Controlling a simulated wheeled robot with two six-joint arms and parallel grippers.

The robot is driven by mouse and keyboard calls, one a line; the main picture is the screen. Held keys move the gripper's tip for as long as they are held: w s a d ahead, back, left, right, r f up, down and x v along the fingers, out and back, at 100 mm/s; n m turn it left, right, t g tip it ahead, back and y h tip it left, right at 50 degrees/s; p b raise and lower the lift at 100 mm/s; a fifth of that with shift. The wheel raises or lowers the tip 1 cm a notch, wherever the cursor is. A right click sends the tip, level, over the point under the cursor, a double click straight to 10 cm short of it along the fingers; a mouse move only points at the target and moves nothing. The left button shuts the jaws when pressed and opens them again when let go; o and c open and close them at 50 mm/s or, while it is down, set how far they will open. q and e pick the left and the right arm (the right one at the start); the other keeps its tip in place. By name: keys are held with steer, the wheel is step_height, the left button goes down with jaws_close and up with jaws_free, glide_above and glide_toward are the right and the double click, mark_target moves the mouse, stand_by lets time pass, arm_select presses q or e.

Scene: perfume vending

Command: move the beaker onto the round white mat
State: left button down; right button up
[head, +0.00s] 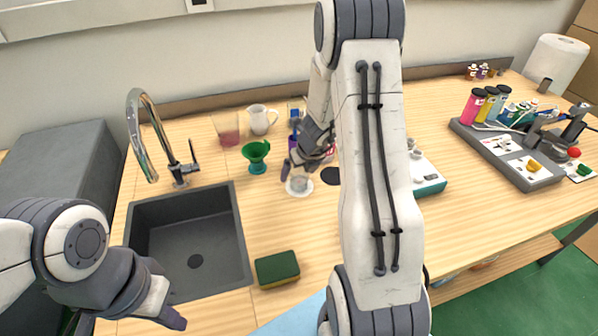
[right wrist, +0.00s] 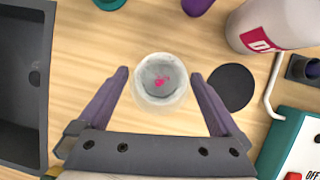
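The clear glass beaker (head: 299,181) holds a little pink liquid, seen from above in the right wrist view (right wrist: 160,82). It stands upright on the round white mat (head: 299,191), whose pale edge shows just below the beaker in the right wrist view (right wrist: 160,106). My right gripper (head: 303,172) is over the beaker. Its open fingers (right wrist: 160,76) are on either side, with a gap between each finger and the glass. My left gripper (head: 135,318) is at the lower left by the sink, partly cut off; its opening is unclear.
A dark round mat (right wrist: 231,87) lies right of the beaker, near a white bottle (right wrist: 275,25) and a teal-sided device (right wrist: 290,148). A green funnel (head: 256,156), a sponge (head: 277,269) and the sink (head: 241,250) are to the left. My right arm hides the middle of the table.

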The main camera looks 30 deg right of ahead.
steer(key=p+v, duration=0.6)
steer(key=v, duration=0.5)
steer(key=s+a+r+n+g+y, duration=0.1)
steer(key=s+a+r+n, duration=0.2)
steer(key=a+n, duration=0.5)
steer(key=s+a+r+n+g+y, duration=0.1)
steer(key=s+a+r+n, duration=0.15)
steer(key=a+n, duration=0.55)
steer(key=s+a+r+n+y, duration=0.1)
steer(key=s+a+r+n, duration=0.2)
steer(key=a+n, duration=0.5)
steer(key=s+a+r+n+g+h, duration=0.1)
steer(key=s+a+n, duration=0.1)
steer(key=s+n, duration=0.5)
steer(key=s+a+r+n+g+h, duration=0.1)
steer(key=s+a+r+n, duration=0.1)
steer(key=s+n, duration=0.6)
steer(key=a+n, duration=0.1)
steer(key=n, duration=0.5)
steer(key=shift+s+g+p, duration=0.25)
steer(key=shift+g+p, duration=0.05)
steer(key=shift+p, duration=0.1)
